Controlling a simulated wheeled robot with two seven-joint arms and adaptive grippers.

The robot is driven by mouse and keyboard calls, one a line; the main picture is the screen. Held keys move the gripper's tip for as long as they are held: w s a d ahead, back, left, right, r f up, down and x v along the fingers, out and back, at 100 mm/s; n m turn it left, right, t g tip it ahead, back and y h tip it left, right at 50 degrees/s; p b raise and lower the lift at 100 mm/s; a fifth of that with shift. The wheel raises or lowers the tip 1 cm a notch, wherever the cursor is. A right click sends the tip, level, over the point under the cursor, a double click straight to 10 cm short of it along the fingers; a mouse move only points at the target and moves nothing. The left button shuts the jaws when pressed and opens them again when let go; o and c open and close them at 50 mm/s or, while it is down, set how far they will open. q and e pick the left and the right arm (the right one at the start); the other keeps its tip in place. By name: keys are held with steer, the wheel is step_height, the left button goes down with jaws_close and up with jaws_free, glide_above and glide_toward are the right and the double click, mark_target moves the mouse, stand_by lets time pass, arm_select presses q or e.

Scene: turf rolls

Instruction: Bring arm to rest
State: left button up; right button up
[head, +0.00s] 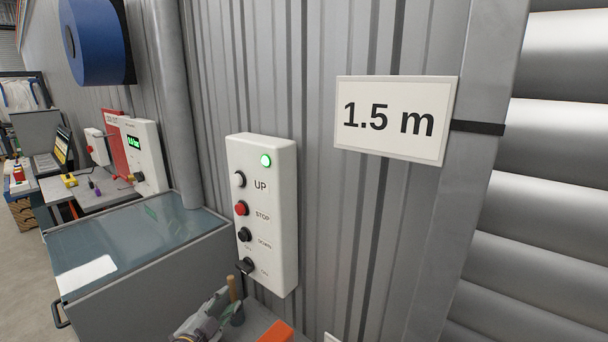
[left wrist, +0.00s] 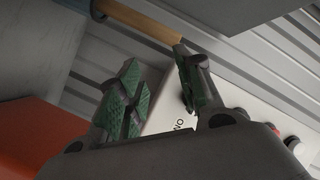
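Part of the control box (left wrist: 165,118) shows behind the gap. The box hangs on the corrugated wall, with UP, STOP and DOWN buttons, a lower key-like switch and a lit green lamp. My right gripper is in neither view.
A wooden handle (head: 232,287) stands close beside the left gripper, and an orange object (head: 277,332) lies to its right. A grey glass-topped cabinet (head: 140,245) is on the left. A "1.5 m" sign (head: 393,119) hangs by a roller shutter (head: 550,150).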

arm_select(q)
steer(key=s+f+n+g+y, duration=0.2)
steer(key=s+f+n+g, duration=0.35)
steer(key=s, duration=0.75)
steer(key=s+f+n+g+y, duration=0.2)
steer(key=s+f+n+g, duration=0.4)
steer(key=s, duration=0.7)
step_height(320, 180, down, 34)
steer(key=s+a+m+g, duration=0.1)
steer(key=s+g, duration=0.1)
steer(key=s+a+f, duration=0.2)
steer(key=s+f, duration=0.8)
steer(key=s, duration=0.1)
steer(key=s+a+f+g, duration=0.1)
steer(key=s+a+f, duration=0.1)
steer(key=s+f, duration=0.8)
steer(key=shift+s+a, duration=0.25)
steer(key=shift+s, duration=0.45)
steer(key=shift+w+m, duration=0.15)
steer(key=shift+m, duration=0.1)
